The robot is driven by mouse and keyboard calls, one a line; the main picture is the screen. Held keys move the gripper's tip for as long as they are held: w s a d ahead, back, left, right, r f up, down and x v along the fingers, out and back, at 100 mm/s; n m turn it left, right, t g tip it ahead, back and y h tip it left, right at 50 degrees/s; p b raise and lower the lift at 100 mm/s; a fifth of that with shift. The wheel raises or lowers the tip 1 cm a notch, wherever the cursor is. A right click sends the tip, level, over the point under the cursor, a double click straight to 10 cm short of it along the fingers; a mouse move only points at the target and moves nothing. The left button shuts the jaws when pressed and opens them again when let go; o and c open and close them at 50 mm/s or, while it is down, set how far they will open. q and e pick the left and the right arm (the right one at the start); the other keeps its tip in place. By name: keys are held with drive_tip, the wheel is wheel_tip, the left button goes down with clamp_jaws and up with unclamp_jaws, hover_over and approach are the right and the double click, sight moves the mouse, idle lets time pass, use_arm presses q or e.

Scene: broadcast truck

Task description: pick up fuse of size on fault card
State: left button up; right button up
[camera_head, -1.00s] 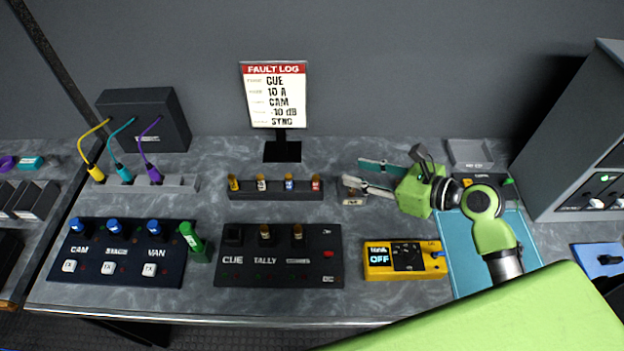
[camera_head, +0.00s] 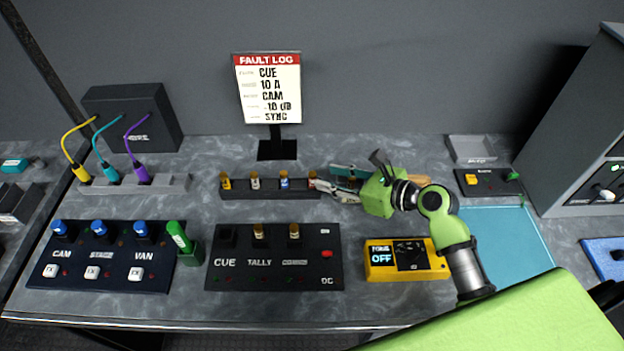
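The fault card (camera_head: 268,90), headed FAULT LOG, stands upright at the back and reads CUE, 10 A, CAM, -10 dB, SYNC. A dark fuse rack (camera_head: 268,195) in front of it holds a row of upright fuses: a yellow one (camera_head: 226,182), a white one (camera_head: 255,181), a blue one (camera_head: 284,181) and a red one (camera_head: 312,179). Their size marks are too small to read. My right gripper (camera_head: 326,177) is open and empty, pointing left, its fingertips close beside the red fuse at the rack's right end. Whether they touch it is unclear. My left gripper is out of view.
A black CUE and TALLY panel (camera_head: 275,279) lies in front of the rack, with a yellow meter (camera_head: 380,262) to its right. A grey box (camera_head: 580,130) stands at right.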

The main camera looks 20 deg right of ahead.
sight(315, 175)
drive_tip(key=shift+p+x, duration=0.55)
drive_tip(key=shift+x, duration=2.9)
drive_tip(key=shift+s, duration=0.1)
drive_tip(key=shift+c, duration=0.4)
clamp_jaws()
